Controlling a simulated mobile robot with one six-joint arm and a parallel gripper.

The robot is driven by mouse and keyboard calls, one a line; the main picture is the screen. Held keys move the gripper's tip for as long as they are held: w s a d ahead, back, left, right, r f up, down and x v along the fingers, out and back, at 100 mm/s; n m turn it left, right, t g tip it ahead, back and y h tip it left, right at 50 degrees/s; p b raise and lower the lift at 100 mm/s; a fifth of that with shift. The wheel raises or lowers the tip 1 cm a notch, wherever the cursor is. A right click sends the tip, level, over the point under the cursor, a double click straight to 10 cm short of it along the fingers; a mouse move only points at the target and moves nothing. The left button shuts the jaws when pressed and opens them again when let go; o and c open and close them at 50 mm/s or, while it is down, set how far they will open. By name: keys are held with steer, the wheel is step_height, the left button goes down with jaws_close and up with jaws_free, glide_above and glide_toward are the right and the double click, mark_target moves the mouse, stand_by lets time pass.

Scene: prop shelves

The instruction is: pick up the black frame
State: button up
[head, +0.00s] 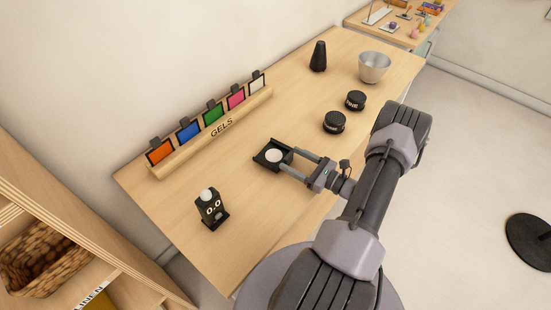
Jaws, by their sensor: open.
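Nothing is seen held in the jaws.
A wooden rack marked GELS (215,134) holds several coloured black-edged cards behind the frame. Two round black tins (335,122), a black cone-like object (318,57) and a metal bowl (374,68) stand toward the far end.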

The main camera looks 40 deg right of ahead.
mark_target(280, 158)
steer(key=w, duration=0.2)
steer(key=w+b, duration=0.1)
steer(key=w, duration=0.1)
steer(key=w+a, duration=0.1)
steer(key=shift+w+r, duration=0.2)
steer(key=shift+w, duration=0.2)
jaws_close()
